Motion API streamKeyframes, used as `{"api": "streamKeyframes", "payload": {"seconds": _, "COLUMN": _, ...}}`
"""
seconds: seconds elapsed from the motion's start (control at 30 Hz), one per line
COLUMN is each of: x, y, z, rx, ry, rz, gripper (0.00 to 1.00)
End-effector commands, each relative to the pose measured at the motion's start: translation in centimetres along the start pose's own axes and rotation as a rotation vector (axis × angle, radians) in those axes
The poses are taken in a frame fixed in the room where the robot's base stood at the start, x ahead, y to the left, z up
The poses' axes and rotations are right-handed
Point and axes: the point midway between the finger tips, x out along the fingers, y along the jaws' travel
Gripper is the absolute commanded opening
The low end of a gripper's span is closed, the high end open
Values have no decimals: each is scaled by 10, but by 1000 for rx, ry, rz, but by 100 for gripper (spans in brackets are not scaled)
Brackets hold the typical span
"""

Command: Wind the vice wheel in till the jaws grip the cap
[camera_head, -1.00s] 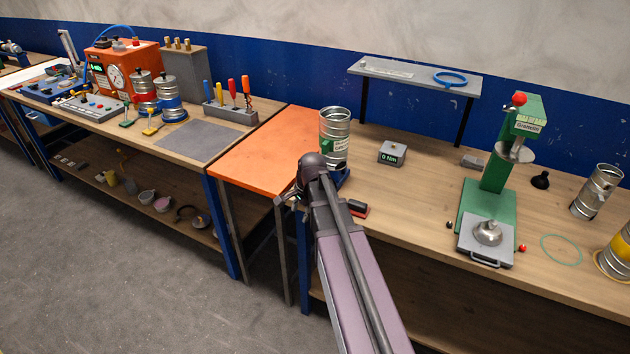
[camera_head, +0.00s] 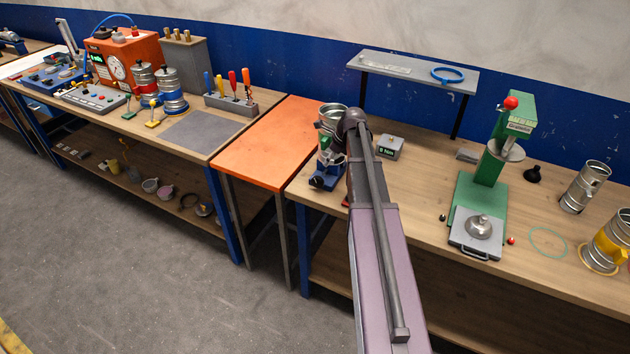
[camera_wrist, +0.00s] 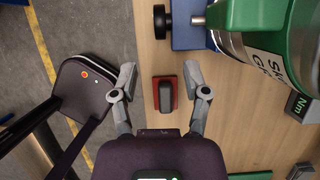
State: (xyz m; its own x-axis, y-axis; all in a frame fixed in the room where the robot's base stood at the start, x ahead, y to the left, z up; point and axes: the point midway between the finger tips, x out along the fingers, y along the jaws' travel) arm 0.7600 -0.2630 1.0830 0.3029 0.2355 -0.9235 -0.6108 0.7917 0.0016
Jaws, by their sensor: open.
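The blue vice (camera_head: 330,172) stands at the left end of the right-hand bench, with its black wheel (camera_head: 317,183) at the front. In the wrist view the black wheel (camera_wrist: 160,21) is at the top centre, joined to the blue vice body (camera_wrist: 184,32). A metal duct can (camera_head: 329,113) sits above the vice, partly behind my arm. In the wrist view a green part (camera_wrist: 258,14), possibly the cap, covers the can's end. My gripper (camera_wrist: 159,78) is open and empty, short of the wheel. My arm hides it in the head view.
A dark block on a red base (camera_wrist: 165,95) lies on the bench between my fingers in the wrist view. The Nm display box (camera_head: 390,148) and green press (camera_head: 484,190) stand to the right. An orange top (camera_head: 268,145) adjoins the left.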

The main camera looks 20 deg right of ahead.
Motion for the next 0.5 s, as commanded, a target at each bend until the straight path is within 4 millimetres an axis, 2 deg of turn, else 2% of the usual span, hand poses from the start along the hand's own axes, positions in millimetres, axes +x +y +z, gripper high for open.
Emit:
{"api": "streamKeyframes", "payload": {"seconds": 0.27, "x": 2, "y": 1, "z": 0, "rx": -4, "ry": 1, "rz": 0, "gripper": 60}}
{"api": "streamKeyframes", "payload": {"seconds": 0.5, "x": 10, "y": 1, "z": 0, "rx": -5, "ry": 1, "rz": 1, "gripper": 60}}
